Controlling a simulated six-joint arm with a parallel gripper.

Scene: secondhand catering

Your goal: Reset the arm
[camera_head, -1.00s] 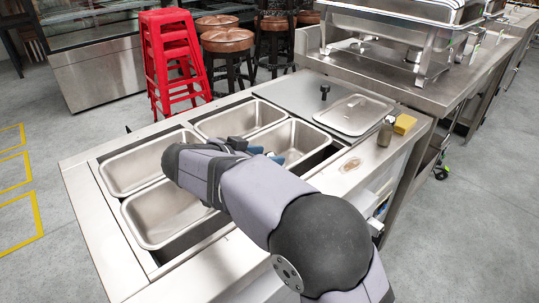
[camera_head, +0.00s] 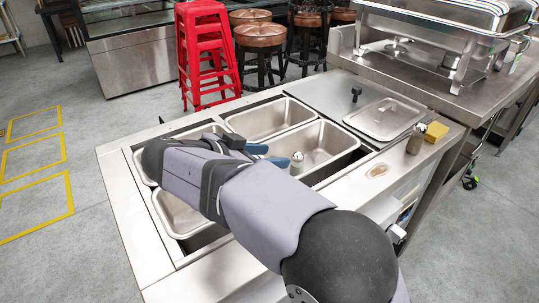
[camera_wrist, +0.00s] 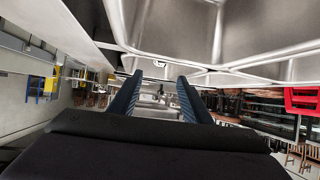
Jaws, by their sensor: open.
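My gripper (camera_head: 270,154) has blue fingers and is above the steel pans, at the left edge of the right pan (camera_head: 340,141). In the wrist view its two fingers (camera_wrist: 157,82) are spread apart with nothing held between them. A small item with a white top (camera_head: 297,163) stands in the right pan, just to the right of the fingertips and apart from them. My arm crosses the counter from the lower right and hides parts of the left pan and front pan (camera_head: 180,218).
The back pan (camera_head: 268,118) looks empty. A chafing dish (camera_head: 450,25) stands on the bench behind. Red stools (camera_head: 207,55) stand beyond the counter.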

